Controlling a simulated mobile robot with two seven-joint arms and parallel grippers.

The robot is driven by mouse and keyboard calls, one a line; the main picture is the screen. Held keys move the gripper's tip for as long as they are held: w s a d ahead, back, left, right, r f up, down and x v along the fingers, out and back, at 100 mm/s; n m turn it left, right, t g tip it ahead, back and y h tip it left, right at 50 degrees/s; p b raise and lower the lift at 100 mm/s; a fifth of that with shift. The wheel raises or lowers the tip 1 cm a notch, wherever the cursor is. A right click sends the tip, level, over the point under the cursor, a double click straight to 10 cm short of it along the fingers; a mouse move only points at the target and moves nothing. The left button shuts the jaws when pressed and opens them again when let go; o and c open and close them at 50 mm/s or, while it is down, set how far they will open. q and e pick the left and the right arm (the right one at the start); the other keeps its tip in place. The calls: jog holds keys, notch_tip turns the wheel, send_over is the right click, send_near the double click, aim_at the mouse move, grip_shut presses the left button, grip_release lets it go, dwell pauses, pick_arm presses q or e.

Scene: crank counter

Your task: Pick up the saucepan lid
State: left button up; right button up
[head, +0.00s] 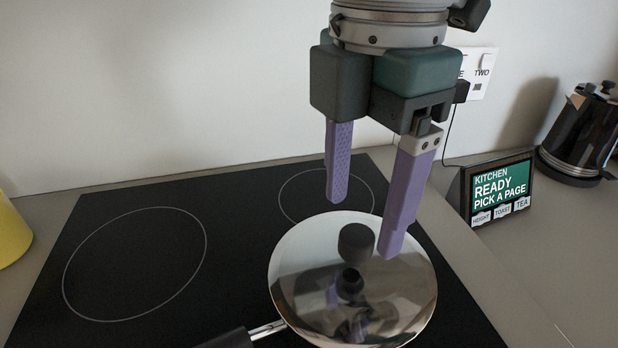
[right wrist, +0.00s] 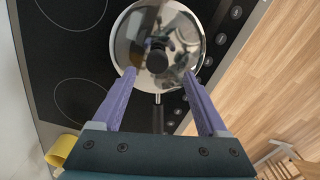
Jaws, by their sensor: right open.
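The saucepan lid (head: 300,270) is round, shiny and mirror-like, with a black knob (head: 356,243) at its middle. It lies on the saucepan on the black hob; the pan's dark handle (head: 232,340) shows at the lower edge. The lid (right wrist: 128,48) and its knob (right wrist: 157,60) also show in the right wrist view. My right gripper (head: 364,228) is open and points down, with its purple fingers above the lid, close to the knob. In the right wrist view the knob lies beyond the fingertips, between their lines. My left gripper is not in view.
The black hob (head: 120,325) has marked cooking rings, with free room at left. A display screen (head: 503,191) and a dark kettle (head: 582,132) stand at right. A wall socket (head: 480,75) is behind. A yellow object (head: 10,235) is at the left edge.

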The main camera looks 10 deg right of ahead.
aim_at(356, 235)
jog(key=f, duration=0.5)
jog(key=shift+w+f, duration=0.15)
jog(key=shift+w, duration=0.05)
jog(key=shift+c, duration=0.4)
grip_shut()
